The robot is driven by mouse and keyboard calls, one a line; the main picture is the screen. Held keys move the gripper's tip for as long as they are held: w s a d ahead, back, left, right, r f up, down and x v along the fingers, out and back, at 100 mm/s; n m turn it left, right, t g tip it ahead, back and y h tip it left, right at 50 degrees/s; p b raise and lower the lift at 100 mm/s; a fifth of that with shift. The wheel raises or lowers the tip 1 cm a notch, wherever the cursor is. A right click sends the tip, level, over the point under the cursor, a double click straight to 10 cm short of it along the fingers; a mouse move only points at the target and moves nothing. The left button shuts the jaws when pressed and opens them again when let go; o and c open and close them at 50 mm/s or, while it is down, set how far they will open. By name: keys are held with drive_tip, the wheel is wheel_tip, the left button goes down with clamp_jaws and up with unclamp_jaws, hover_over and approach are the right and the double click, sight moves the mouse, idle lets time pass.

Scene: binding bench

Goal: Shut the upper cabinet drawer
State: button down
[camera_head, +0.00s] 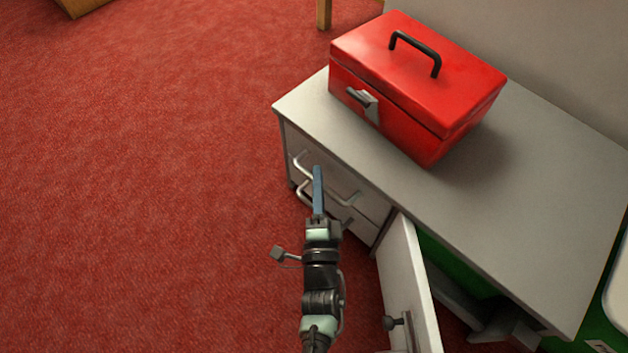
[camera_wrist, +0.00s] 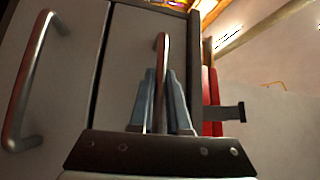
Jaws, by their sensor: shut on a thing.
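The upper drawer (camera_head: 342,182) is in the white cabinet, just under its top. Its front looks flush or nearly flush with the cabinet; I cannot tell a small gap. In the wrist view the upper drawer front (camera_wrist: 128,50) is at the middle, with its metal bar handle (camera_wrist: 163,48) between my fingers. My gripper (camera_head: 317,172) has blue fingers and is at the drawer's front. In the wrist view my gripper (camera_wrist: 162,75) is shut on the handle. The lower drawer's handle (camera_wrist: 28,80) is at the left. My fingers partly hide the handles in the head view.
The cabinet top (camera_head: 480,190) carries a red toolbox (camera_head: 415,75) with a black handle. A white cabinet door (camera_head: 407,280) with a dark knob stands swung open to the right of the drawers, near my arm. The red carpet at the left is clear.

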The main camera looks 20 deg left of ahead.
drive_tip(key=shift+w+d, duration=0.2)
drive_tip(key=shift+w, duration=0.05)
drive_tip(key=c, duration=0.9)
unclamp_jaws()
drive_tip(key=shift+a, duration=0.1)
drive_tip(key=shift+s, duration=0.15)
drive_tip(key=p+v, duration=0.5)
drive_tip(key=v, duration=0.7)
drive_tip(key=shift+s, duration=0.35)
drive_tip(key=shift+s, duration=0.1)
